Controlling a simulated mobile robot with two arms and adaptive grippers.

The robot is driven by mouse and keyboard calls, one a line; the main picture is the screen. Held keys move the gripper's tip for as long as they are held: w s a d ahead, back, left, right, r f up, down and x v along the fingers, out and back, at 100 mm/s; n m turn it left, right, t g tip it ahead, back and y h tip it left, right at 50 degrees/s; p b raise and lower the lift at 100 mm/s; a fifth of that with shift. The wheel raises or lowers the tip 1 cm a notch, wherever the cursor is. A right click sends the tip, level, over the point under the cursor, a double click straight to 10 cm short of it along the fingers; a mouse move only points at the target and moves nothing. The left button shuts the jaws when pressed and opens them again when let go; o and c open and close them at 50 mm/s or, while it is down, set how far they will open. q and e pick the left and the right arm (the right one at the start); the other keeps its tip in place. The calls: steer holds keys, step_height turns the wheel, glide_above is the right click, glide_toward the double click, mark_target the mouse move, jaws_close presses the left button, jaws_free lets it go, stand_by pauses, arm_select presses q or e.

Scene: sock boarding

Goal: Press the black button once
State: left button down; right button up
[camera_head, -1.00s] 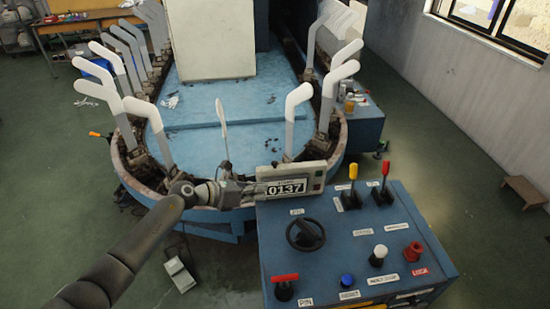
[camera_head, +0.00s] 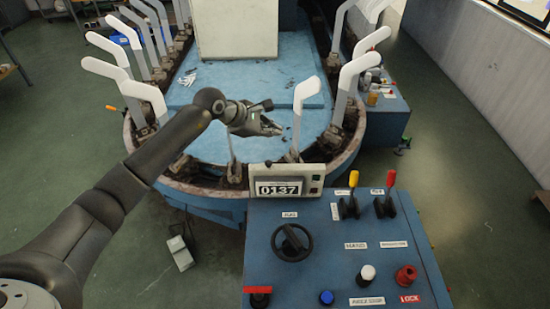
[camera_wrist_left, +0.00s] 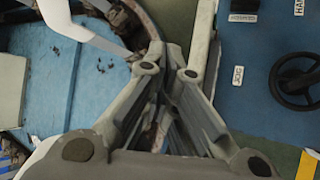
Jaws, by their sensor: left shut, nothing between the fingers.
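No button that I can clearly call black shows. The counter box (camera_head: 286,184) reading 0137 stands at the back of the blue control panel (camera_head: 330,262). Small buttons (camera_head: 314,184) sit on its right end, too small to tell their colours surely. My left gripper (camera_head: 276,129) is shut and empty, above the blue machine bed and behind the counter box, apart from it. In the left wrist view its fingers (camera_wrist_left: 177,52) meet at the tips. My right gripper is not in view.
The panel carries a black handwheel (camera_head: 292,242), yellow (camera_head: 352,181) and red (camera_head: 390,180) levers, and white (camera_head: 367,273), blue (camera_head: 326,297) and red (camera_head: 406,275) knobs. White sock boards (camera_head: 308,92) stand around the bed rim, one close to my left gripper.

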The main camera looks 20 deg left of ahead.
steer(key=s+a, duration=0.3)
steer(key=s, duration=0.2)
arm_select(q)
steer(key=b, duration=0.2)
glide_above(270, 164)
step_height(270, 164, down, 4)
steer(key=shift+d+f, duration=0.1)
steer(key=shift+f, duration=0.1)
step_height(270, 164, down, 4)
steer(key=b, duration=0.3)
steer(key=shift+f, duration=0.1)
steer(key=shift+f+b, duration=0.1)
steer(key=shift+b, duration=0.25)
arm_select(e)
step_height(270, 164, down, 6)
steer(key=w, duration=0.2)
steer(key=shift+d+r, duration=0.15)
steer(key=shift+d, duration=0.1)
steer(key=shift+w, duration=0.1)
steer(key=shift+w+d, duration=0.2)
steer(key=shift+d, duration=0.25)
